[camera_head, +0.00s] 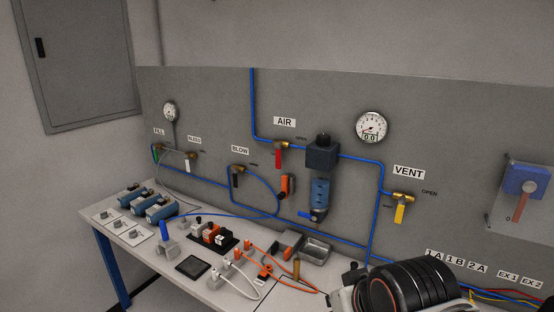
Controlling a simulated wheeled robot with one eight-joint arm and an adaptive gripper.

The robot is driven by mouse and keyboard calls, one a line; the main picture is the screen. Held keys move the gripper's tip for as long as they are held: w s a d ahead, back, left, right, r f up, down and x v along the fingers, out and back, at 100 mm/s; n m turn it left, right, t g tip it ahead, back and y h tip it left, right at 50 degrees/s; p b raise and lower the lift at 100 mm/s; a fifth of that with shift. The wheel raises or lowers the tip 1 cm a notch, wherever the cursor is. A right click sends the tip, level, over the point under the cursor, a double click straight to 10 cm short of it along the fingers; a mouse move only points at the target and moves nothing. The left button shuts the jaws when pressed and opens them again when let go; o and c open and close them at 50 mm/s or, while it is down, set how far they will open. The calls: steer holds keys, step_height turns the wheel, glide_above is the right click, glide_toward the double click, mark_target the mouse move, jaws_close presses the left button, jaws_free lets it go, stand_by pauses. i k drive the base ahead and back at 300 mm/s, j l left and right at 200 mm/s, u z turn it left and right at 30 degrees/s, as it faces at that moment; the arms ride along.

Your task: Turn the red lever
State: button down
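The red lever (278,158) hangs straight down from the brass valve (281,144) under the AIR label (284,121) on the grey panel. The valve sits in the blue pipe, left of a dark regulator block (322,153). A small OPEN label is to the right of the valve. Another red handle (519,207) slants below a blue box at the far right. A black ribbed part of my arm shows at the bottom right, well below and right of the AIR lever. My gripper's fingers are not in view.
Other valves have a yellow lever (399,213) under VENT, a black lever (235,180) under BLOW and a white lever (187,166). A gauge (371,127) is at upper right. The bench (190,258) below holds blue cylinders, fittings and hoses.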

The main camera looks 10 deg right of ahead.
mark_target(278, 145)
steer(key=j+z, duration=0.15)
steer(key=z, duration=0.25)
steer(key=i+j+z, duration=0.1)
steer(key=z, duration=0.3)
steer(key=j+z, duration=0.4)
steer(key=k+l+z, duration=0.25)
steer(key=k+l, duration=0.15)
steer(key=i+j+u, duration=0.15)
steer(key=i+j, duration=0.15)
steer(key=i, duration=0.05)
